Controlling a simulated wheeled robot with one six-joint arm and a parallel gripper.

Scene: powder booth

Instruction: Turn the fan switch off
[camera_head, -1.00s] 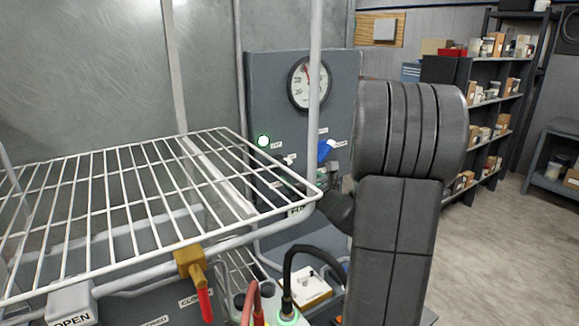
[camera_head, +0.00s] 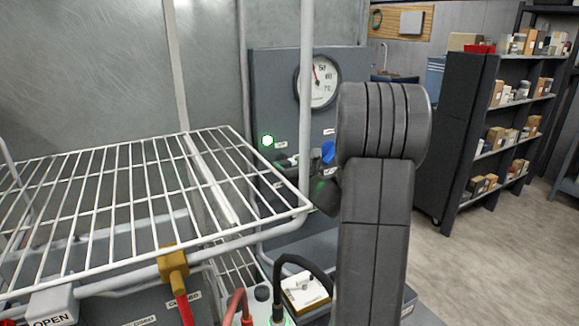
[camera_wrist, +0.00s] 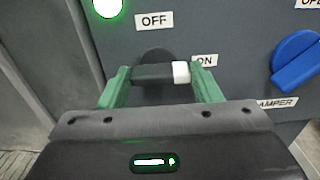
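The fan switch (camera_wrist: 155,75) is a black lever with a white tip in the wrist view. It lies level, its white tip pointing right, toward the ON label (camera_wrist: 204,61). The OFF label (camera_wrist: 154,20) is above it. My gripper (camera_wrist: 162,78) is open, with one green finger at each end of the lever. The right finger is very close to the white tip; I cannot tell if it touches. A lit green lamp (camera_wrist: 108,6) is at upper left. In the head view my arm hides most of the gripper at the grey panel (camera_head: 268,85).
A blue damper knob (camera_wrist: 295,60) is right of the switch. A round gauge (camera_head: 318,82) is higher on the panel. A white wire rack (camera_head: 130,205) and its post stand left of my arm. Stocked shelves (camera_head: 490,125) stand at right, with open floor beside them.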

